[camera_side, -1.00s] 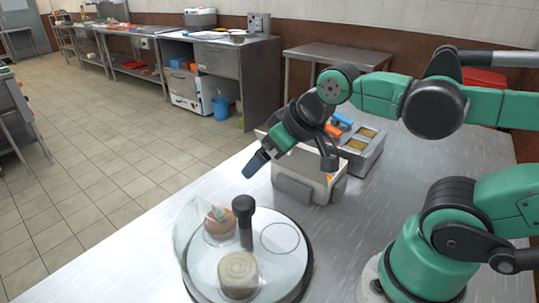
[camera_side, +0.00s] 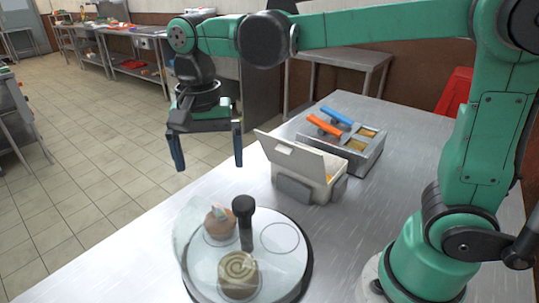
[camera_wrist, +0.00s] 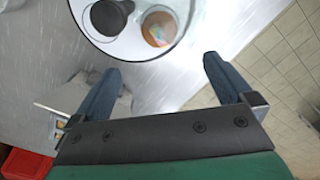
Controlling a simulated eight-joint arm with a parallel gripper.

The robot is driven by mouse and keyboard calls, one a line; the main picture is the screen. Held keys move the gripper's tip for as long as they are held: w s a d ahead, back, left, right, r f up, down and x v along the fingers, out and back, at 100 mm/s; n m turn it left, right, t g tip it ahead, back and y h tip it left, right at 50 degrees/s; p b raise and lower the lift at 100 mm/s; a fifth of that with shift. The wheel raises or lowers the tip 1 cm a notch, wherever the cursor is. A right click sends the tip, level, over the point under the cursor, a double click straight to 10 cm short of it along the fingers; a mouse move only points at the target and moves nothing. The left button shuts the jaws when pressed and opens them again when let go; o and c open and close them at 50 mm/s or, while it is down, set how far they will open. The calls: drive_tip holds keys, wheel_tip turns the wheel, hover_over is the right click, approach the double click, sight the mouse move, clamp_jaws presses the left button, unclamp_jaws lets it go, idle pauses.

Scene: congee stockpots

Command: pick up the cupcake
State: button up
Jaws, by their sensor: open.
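The cupcake (camera_side: 219,224), brown with a pale and pinkish top, sits on the round white stand (camera_side: 282,268), left of its black upright knob (camera_side: 243,207). In the wrist view the cupcake (camera_wrist: 159,29) shows near the top, beside the black knob (camera_wrist: 108,14). My gripper (camera_side: 208,166) is open and empty, its fingers pointing down, above and behind the cupcake in the side view. In the wrist view the gripper (camera_wrist: 161,65) has its fingers spread, with the cupcake beyond the gap between them. Clear material at the stand's left edge partly veils the cupcake's surroundings.
A pale swirled cake (camera_side: 238,273) sits at the front of the stand; an empty ring is marked at its right. A white box with a raised lid (camera_side: 294,155) and a metal unit with orange and blue handles (camera_side: 358,160) stand behind. The table (camera_side: 372,210) is clear at right of the stand.

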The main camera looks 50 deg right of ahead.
sight(219, 210)
wheel_tip(219, 210, down, 14)
drive_tip(key=shift+d+r, duration=0.1)
drive_tip(key=shift+r, duration=0.1)
idle(0.4)
drive_tip(key=shift+c, duration=0.2)
drive_tip(key=c, duration=1.1)
